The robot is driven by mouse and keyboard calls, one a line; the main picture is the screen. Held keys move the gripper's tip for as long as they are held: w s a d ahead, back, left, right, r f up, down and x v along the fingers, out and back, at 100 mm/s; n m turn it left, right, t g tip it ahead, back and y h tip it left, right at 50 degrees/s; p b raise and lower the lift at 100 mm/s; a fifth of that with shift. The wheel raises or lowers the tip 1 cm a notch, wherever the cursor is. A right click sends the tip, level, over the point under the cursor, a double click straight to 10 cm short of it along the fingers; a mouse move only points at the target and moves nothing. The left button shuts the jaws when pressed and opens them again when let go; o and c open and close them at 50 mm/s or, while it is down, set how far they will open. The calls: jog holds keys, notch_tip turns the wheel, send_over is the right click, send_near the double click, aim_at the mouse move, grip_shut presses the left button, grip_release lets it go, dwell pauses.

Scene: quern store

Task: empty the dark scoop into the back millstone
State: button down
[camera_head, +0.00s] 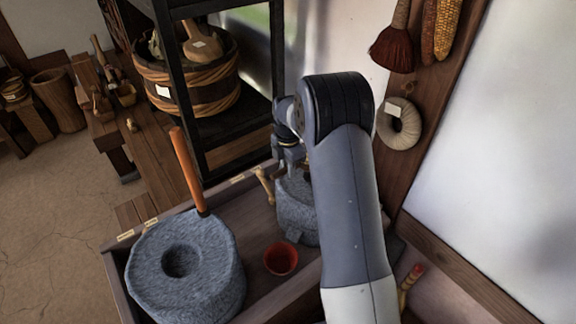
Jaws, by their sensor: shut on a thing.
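The back millstone (297,212) is a grey stone block in the wooden trough. My arm hides its right part, and its top is mostly covered by my gripper. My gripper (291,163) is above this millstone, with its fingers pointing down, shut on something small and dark. This looks like the dark scoop, but it is mostly hidden, and I cannot tell its tilt or contents. A wooden crank handle (265,186) stands at the left side of the back millstone.
A larger grey millstone (186,270) with a central hole stands at the front left. A red bowl (281,259) sits between the stones. A dark shelf frame (177,85) holds a wooden tub (190,98). A wall post is on the right.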

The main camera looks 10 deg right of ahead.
jog(key=shift+f+b, duration=1)
jog(key=shift+f, duration=0.65)
jog(key=shift+d+r+t+y+b, duration=0.25)
jog(key=shift+r+t+y+b, duration=0.25)
jog(key=shift+y+b, duration=0.45)
jog(key=shift+a+r+p, duration=0.15)
jog(key=shift+r+p, duration=0.1)
jog(key=shift+p, duration=0.15)
jog(key=shift+a+f+g+h+p, duration=0.15)
jog(key=shift+f+g+h+p, duration=0.35)
jog(key=shift+h+p, duration=0.4)
jog(key=shift+d+r+t+y+b, duration=0.3)
jog(key=shift+y+b, duration=0.25)
jog(key=shift+b, duration=0.1)
jog(key=shift+a+r+y, duration=0.1)
jog(key=shift+r+y, duration=0.2)
